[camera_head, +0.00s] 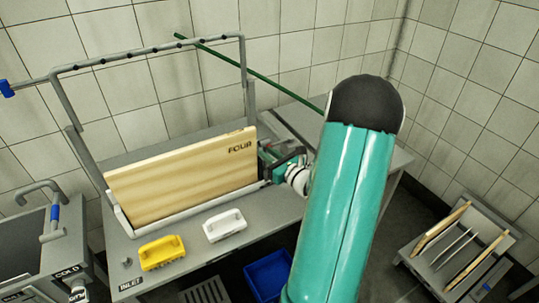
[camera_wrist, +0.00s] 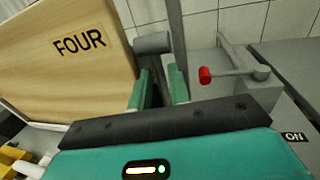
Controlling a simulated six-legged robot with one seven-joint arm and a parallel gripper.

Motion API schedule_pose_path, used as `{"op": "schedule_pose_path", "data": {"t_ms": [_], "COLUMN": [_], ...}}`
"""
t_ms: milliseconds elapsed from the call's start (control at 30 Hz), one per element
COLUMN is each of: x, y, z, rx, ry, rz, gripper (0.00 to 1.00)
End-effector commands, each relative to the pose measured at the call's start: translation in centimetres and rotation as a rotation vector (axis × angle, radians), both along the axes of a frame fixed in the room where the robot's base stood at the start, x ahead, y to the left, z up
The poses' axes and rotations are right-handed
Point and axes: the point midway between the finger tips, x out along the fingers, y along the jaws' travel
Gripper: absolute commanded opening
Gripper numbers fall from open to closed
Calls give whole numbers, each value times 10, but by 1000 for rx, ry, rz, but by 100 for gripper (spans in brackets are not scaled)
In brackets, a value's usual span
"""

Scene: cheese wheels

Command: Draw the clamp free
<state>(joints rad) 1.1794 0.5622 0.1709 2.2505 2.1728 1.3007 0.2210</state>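A grey cylinder (camera_wrist: 152,43), which looks like the clamp's knob, sits at the right edge of the wooden board marked FOUR (camera_head: 185,178). The board also fills the upper left of the wrist view (camera_wrist: 60,75). It stands on edge in a grey frame. My gripper (camera_head: 266,158) is at the board's right end. In the wrist view its two teal fingers (camera_wrist: 160,78) are apart, just short of the cylinder. A dark narrow part shows between them, and I see no finger closed on it. The clamp's lower part is hidden by the fingers.
A red-tipped lever (camera_wrist: 205,75) is close right of the fingers, with an ON label (camera_wrist: 293,137). A yellow brush (camera_head: 162,252) and a white brush (camera_head: 224,225) lie on the table before the board. A blue bin (camera_head: 268,276) is below, and a rack with boards (camera_head: 455,250) stands right.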

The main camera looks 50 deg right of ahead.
Motion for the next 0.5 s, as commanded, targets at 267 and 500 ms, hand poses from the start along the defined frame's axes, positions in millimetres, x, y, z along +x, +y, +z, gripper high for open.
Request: {"op": "schedule_pose_path", "data": {"t_ms": [267,500], "x": [0,0], "y": [0,0], "z": [0,0], "rx": [0,-1], "ry": [0,0], "rz": [0,-1], "gripper": [7,0]}}
